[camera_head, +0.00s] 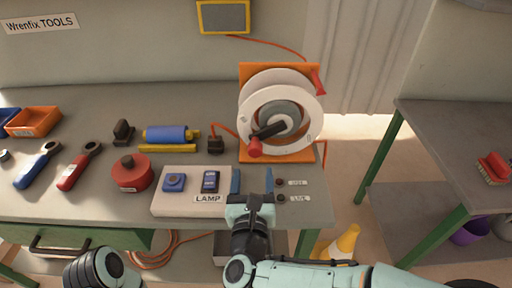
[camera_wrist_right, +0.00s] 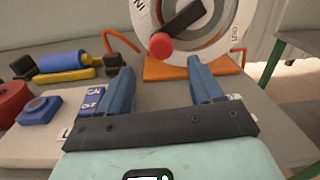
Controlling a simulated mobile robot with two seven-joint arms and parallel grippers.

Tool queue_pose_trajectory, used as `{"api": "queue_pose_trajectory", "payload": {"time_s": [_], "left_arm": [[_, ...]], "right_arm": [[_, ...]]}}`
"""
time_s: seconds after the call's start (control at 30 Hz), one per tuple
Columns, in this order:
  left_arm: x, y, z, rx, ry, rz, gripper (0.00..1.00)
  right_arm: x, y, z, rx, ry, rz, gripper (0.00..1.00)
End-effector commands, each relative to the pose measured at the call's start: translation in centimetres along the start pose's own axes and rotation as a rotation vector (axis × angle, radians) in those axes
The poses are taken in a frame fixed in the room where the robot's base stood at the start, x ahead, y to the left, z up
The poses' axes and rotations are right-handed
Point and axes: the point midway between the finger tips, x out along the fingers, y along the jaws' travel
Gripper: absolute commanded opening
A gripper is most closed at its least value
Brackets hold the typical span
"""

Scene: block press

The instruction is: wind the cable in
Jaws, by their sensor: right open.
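The cable reel (camera_head: 281,112) is a white drum on an orange stand at the back right of the bench. Its dark crank arm (camera_head: 268,130) ends in a red knob (camera_head: 255,147) at lower left; the knob also shows in the right wrist view (camera_wrist_right: 161,45). Orange cable (camera_head: 223,129) runs from a dark plug (camera_head: 215,145) to the reel. My right gripper (camera_head: 253,182) is open and empty in front of the reel, its blue fingers pointing toward it, apart from the knob. My left gripper is not in view.
A lamp switch panel (camera_head: 160,205) lies left of my right gripper. A red round pot (camera_head: 131,173), a blue roller (camera_head: 166,135), two wrenches and orange bin (camera_head: 33,121) stand further left. A second table (camera_head: 460,140) stands right, across a floor gap.

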Motion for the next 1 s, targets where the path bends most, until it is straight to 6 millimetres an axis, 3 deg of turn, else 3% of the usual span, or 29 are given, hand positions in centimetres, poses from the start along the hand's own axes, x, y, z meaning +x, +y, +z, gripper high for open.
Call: {"api": "queue_pose_trajectory", "payload": {"time_s": [0.2,0.4,0.6,0.87,0.9,1.0], "left_arm": [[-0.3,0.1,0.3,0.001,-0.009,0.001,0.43],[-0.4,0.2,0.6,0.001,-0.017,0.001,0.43],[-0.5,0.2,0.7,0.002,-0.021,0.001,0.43],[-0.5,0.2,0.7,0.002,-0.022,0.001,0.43],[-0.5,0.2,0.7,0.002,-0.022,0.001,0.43],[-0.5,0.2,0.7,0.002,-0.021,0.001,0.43]], "right_arm": [[4.9,-0.1,-0.1,-0.002,0.002,-0.004,0.65],[8.1,-0.1,0.0,0.0,0.002,-0.002,0.65],[9.5,-0.1,-0.1,-0.001,0.002,-0.001,0.65],[9.7,-0.1,-0.1,-0.001,0.002,0.0,0.65],[9.7,-0.1,-0.1,-0.001,0.002,0.0,0.62],[9.7,-0.1,-0.1,-0.001,0.002,0.0,0.29]]}}
